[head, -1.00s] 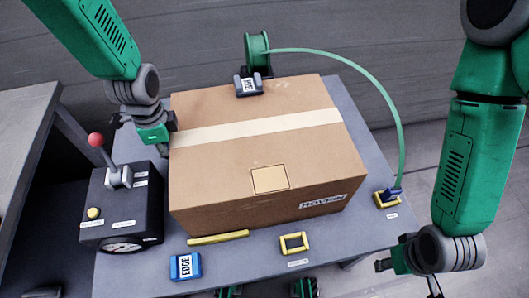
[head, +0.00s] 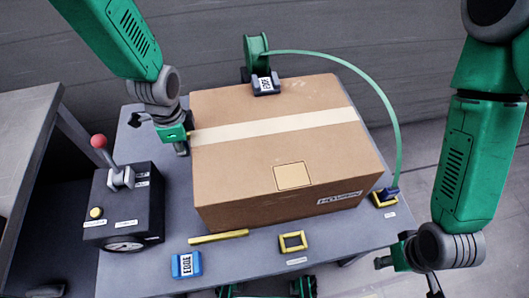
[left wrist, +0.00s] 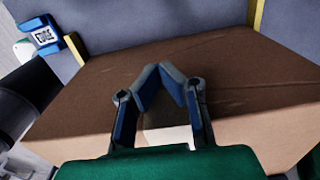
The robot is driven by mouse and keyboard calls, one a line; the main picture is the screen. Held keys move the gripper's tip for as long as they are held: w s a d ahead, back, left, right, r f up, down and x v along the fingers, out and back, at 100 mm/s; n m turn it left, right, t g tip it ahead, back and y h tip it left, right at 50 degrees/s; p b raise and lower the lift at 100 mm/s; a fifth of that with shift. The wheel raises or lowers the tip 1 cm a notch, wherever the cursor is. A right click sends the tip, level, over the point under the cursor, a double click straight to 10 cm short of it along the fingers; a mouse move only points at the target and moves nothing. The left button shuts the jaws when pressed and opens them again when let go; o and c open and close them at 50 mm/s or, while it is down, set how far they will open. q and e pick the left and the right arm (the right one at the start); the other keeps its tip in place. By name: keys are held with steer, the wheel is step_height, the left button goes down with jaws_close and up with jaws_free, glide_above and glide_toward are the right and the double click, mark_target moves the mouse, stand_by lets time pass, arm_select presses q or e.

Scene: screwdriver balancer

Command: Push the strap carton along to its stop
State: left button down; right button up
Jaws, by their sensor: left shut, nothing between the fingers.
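The brown strap carton (head: 250,185), with a pale tape strip across its top, lies flat on the grey table. My left gripper (head: 184,148) is shut and empty at the carton's left side, its fingertips against or very near that side. In the left wrist view the shut fingers (left wrist: 160,72) show in front of the brown carton face (left wrist: 240,75); exact contact is hard to tell. A yellow bar (head: 218,237) lies in front of the carton's near left edge. I cannot tell which part is the stop. My right gripper (head: 388,262) hangs beside the table's right edge, away from the carton.
A black control box (head: 122,215) with a red-knobbed lever stands at the left. A blue block (head: 186,265) and a yellow frame (head: 293,241) lie in front. A green reel (head: 256,55) stands behind; its strap (head: 385,100) arches to a yellow-blue holder (head: 384,197) at the right.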

step_height(320, 180, up, 7)
steer(key=p, duration=0.6)
steer(key=shift+f, duration=0.15)
